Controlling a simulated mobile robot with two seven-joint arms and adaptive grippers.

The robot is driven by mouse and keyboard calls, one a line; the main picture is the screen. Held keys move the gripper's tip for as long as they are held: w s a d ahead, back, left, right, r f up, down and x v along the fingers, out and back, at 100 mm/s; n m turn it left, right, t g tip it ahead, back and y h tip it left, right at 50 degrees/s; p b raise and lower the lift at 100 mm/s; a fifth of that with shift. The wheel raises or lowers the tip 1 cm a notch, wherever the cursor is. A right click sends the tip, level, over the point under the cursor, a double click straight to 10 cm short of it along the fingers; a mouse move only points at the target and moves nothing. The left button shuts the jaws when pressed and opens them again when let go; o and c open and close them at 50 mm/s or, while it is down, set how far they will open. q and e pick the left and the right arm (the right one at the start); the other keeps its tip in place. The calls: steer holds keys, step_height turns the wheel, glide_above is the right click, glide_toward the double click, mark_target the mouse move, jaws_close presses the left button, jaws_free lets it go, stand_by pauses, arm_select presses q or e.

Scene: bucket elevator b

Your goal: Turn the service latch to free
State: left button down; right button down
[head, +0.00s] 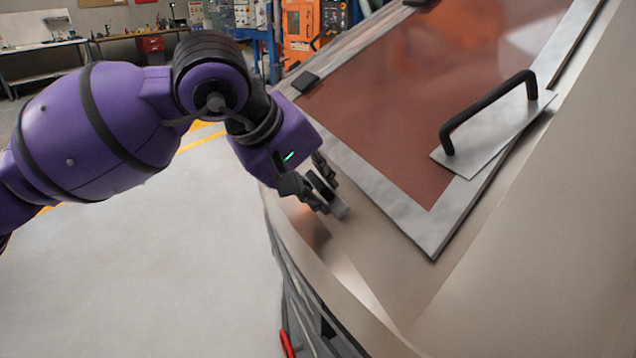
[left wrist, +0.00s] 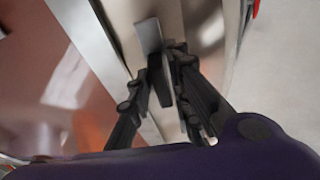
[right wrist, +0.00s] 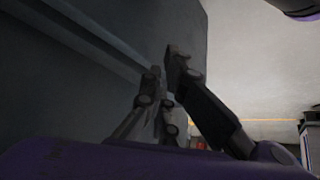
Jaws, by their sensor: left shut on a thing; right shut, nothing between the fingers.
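The service latch (head: 341,211) is a small grey metal tab with a dark part, on the beige housing beside the lower left corner of the framed door. My left gripper (head: 322,190) is shut on the latch, its fingers on either side of the dark part. In the left wrist view the grey tab (left wrist: 148,36) sticks out past the fingertips (left wrist: 161,66). The fingers hide part of the latch, and I cannot read its position. My right gripper (right wrist: 166,75) is shut and empty, in front of a dark panel in the right wrist view.
The door has a grey frame (head: 440,232), a reddish window (head: 400,110) and a black handle (head: 487,108) on a pale plate. A red part (head: 287,343) shows low on the housing's side. Floor (head: 160,270) at left is clear. Benches and an orange cabinet (head: 298,27) stand far behind.

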steer(key=shift+s, duration=0.1)
arm_select(q)
steer(key=c, duration=1.8)
jaws_free()
steer(key=shift+o, duration=0.2)
arm_select(e)
steer(key=shift+s+f, duration=0.1)
steer(key=shift+s, duration=0.3)
arm_select(q)
steer(key=shift+r, duration=0.1)
steer(key=v, duration=1.2)
arm_select(e)
steer(key=shift+w, duration=0.25)
